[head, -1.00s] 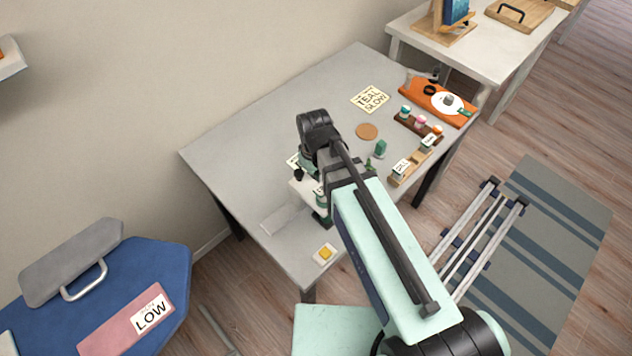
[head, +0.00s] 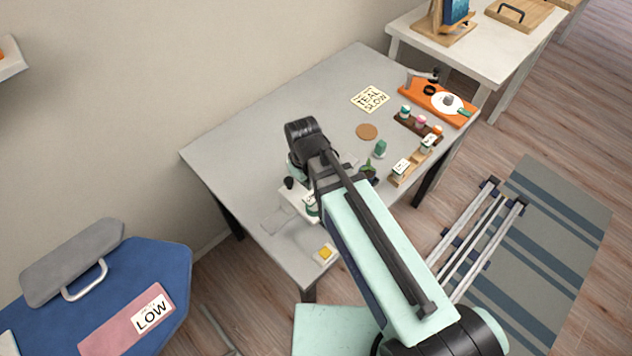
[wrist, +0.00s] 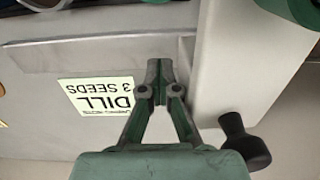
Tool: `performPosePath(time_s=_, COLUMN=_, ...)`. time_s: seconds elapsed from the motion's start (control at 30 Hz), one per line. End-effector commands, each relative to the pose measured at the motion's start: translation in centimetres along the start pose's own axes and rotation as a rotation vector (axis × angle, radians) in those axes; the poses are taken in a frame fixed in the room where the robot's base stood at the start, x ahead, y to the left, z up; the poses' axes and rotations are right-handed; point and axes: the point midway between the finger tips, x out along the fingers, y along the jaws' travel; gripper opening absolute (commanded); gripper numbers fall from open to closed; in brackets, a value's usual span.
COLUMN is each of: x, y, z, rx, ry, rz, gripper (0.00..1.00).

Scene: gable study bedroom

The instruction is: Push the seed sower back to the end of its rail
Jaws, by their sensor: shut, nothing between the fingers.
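The seed sower (head: 292,203) is a pale block with a black knob (head: 289,183) and a green cylinder, near the front left of the grey desk. A pale strip, apparently its rail (head: 272,222), shows to its lower left. In the wrist view the sower (wrist: 222,70) is the pale block on the right, with its black knob (wrist: 243,143) below. My gripper (wrist: 160,72) is shut and empty, just left of the block's side. I cannot tell whether they touch. A card reading DILL 3 SEEDS (wrist: 100,94) lies left of my fingers. In the head view my arm hides part of the sower.
A small tray with a yellow square (head: 324,253) stands near the desk's front edge. A cork disc (head: 367,131), a TEAL card (head: 370,99), wooden racks (head: 412,165) and an orange board (head: 418,92) are farther back. The desk's left part is clear.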

Motion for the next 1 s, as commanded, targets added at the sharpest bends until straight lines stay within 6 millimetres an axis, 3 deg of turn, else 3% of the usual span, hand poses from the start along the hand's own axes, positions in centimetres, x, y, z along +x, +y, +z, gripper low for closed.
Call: performPosePath(time_s=1.0, x=0.0, y=-3.8, z=0.0, rx=-0.001, ry=0.000, rz=-0.001, gripper=0.00)
